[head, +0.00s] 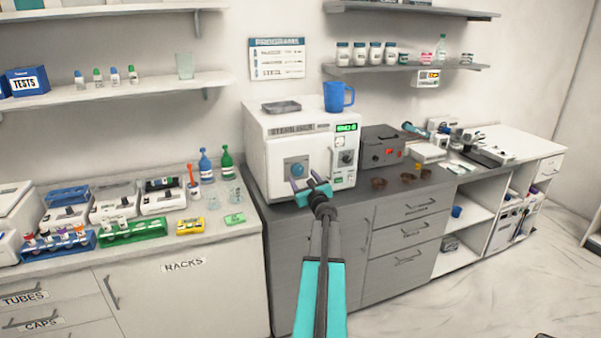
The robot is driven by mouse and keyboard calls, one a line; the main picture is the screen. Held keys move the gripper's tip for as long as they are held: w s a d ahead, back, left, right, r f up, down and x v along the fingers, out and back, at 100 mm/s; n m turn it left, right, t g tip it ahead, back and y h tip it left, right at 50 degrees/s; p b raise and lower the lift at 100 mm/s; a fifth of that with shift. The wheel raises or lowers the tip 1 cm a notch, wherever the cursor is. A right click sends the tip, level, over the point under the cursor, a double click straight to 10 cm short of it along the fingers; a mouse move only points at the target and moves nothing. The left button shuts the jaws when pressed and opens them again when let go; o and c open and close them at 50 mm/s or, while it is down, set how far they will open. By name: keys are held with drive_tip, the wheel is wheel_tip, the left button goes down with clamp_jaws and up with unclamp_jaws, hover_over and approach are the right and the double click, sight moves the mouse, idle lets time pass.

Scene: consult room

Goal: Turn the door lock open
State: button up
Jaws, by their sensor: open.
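A white steriliser (285,124) stands on the grey cabinet, its front facing me. A blue round part (297,170) sits in a grey square on its door. To its right is a control panel with a lit green display (346,128) and a dark dial (346,158). I cannot tell for sure which part is the door lock. My gripper (303,178) is open and empty in front of the lower door, close to the blue round part. Whether it touches the door cannot be told. My gripper and arm hide part of the door's lower edge.
A blue mug (338,97) and a grey tray (281,107) stand on top of the steriliser. A dark grey box (382,148) stands close on its right, with small brown dishes in front. Blue and green bottles (226,162) stand to the left.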

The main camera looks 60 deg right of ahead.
sight(299, 171)
drive_tip(key=shift+p+x, duration=0.65)
drive_tip(key=shift+x, duration=1.65)
drive_tip(key=shift+c, duration=0.2)
drive_tip(key=c, duration=1)
drive_tip(key=shift+d+r, duration=0.1)
drive_tip(key=shift+d, duration=0.15)
drive_tip(key=shift+a, duration=0.15)
